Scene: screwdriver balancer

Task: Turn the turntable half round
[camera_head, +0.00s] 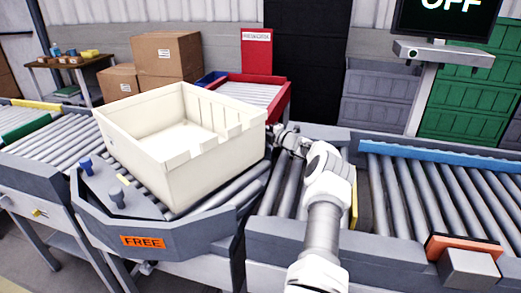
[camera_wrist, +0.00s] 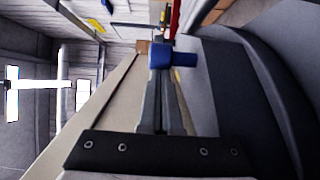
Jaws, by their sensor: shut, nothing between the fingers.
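The turntable (camera_head: 190,238) is a grey roller deck with an orange FREE label on its near side. A large cream crate (camera_head: 205,150) sits on its rollers. A blue knob (camera_head: 85,165) and a grey knob (camera_head: 117,196) stand on its left corner. My gripper (camera_wrist: 166,75) is shut and empty. In the head view my arm reaches to the crate's far right corner, and the fingertips are mostly hidden there. In the wrist view a blue knob (camera_wrist: 172,57) is right at the fingertips; I cannot tell whether they touch. The crate wall (camera_wrist: 95,115) runs along the left.
A roller conveyor (camera_head: 435,200) with a blue rail lies to the right, and another (camera_head: 50,150) to the left. A red-framed conveyor (camera_head: 250,93) is behind the crate. Cardboard boxes (camera_head: 165,55) stand at the back. A screen reading OFF (camera_head: 448,15) is at upper right.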

